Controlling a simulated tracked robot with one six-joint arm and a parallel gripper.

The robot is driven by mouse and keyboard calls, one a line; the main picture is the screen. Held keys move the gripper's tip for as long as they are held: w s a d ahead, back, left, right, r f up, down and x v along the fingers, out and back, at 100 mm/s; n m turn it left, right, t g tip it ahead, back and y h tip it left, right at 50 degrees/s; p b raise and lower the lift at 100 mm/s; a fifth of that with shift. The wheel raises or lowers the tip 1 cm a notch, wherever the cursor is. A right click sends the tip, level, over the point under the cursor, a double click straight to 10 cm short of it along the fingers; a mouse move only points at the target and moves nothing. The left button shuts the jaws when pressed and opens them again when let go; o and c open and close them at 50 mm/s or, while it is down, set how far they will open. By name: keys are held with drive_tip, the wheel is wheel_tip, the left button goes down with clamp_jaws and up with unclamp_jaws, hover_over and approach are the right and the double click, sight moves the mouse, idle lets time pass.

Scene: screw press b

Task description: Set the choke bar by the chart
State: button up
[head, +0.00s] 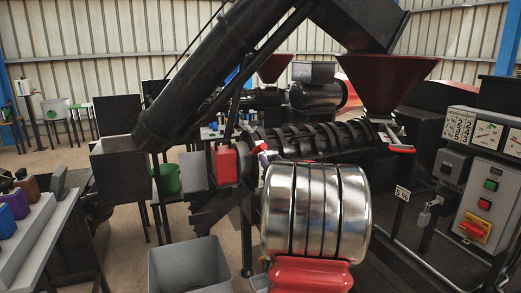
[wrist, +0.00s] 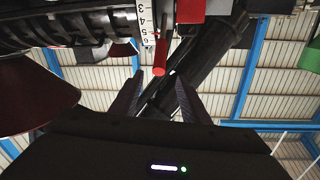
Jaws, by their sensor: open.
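The choke bar, a red round-ended bar (wrist: 160,55), shows at the upper middle of the wrist view. A white scale strip (wrist: 146,22) with black numbers, about 3 to 6, lies beside it. My gripper (wrist: 157,76) is open, with its two dark fingers on either side of the bar's end in the picture; I cannot tell any contact. In the head view a small red bar (head: 259,149) shows at the left end of the screw. The chart cards (head: 487,135), with numbers and marks, stand at the right above the switch boxes. My gripper cannot be made out in the head view.
The dark ribbed screw barrel (head: 315,139) runs across the middle under a dark red hopper (head: 385,80). A red box (head: 224,165) sits left of the bar. A grey bin (head: 190,268) stands in front. A control box (head: 485,205) is at right.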

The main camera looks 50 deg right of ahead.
sight(262, 150)
drive_tip(key=x, duration=1.3)
drive_tip(key=shift+w+d, duration=0.15)
drive_tip(key=shift+c, duration=0.7)
clamp_jaws()
